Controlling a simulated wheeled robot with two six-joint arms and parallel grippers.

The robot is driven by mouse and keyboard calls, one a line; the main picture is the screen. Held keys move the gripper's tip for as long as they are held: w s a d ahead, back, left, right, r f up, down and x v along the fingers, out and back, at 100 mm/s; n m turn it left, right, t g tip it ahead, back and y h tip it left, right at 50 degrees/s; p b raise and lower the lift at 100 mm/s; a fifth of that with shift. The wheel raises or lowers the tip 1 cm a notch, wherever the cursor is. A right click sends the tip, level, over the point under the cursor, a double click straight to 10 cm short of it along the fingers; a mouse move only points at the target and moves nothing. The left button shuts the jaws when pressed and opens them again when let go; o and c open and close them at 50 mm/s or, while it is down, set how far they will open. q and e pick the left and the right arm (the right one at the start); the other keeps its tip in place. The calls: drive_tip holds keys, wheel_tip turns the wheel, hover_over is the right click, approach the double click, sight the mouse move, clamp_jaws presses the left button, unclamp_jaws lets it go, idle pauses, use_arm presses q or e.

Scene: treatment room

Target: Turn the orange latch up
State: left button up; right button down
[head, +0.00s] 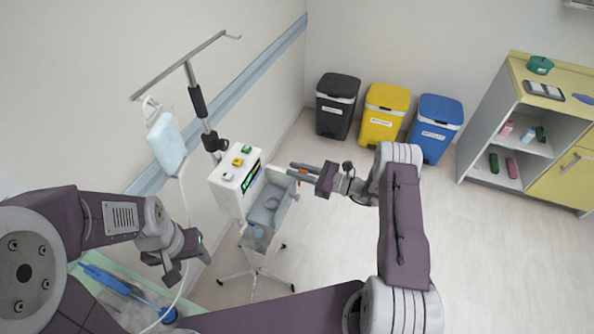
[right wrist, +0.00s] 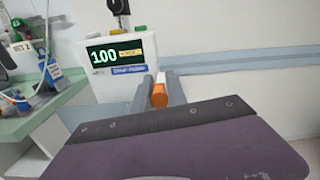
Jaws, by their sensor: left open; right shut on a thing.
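The orange latch (right wrist: 159,96) shows as a short orange cylinder with a white end between the fingers of my right gripper (right wrist: 160,84) in the right wrist view. In the head view a bit of orange (head: 303,171) shows at the fingers of my right gripper (head: 294,169), which is shut on it. The white pump box (head: 238,184) has a green-lit display and stands just left of that gripper. In the right wrist view the box (right wrist: 121,71) reads 100. How the latch joins the box is hidden. My left gripper (head: 178,270) is open and empty at lower left.
The box is on a wheeled pole stand (head: 200,105) with a grey tray (head: 266,208) at its side. A pale bag (head: 167,145) and tube hang left. A green-topped table (head: 112,300) lies lower left. Bins and a shelf (head: 530,130) stand behind right; floor between is clear.

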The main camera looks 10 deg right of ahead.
drive_tip(key=c, duration=1.3)
unclamp_jaws()
drive_tip(key=shift+c, duration=0.2)
drive_tip(key=shift+s+d+f, duration=0.1)
drive_tip(key=shift+s+d, duration=0.05)
drive_tip(key=shift+d, duration=0.15)
drive_tip(key=b+v, duration=0.3)
drive_tip(key=v, duration=0.5)
drive_tip(key=shift+s, duration=0.25)
drive_tip(key=shift+d, duration=0.2)
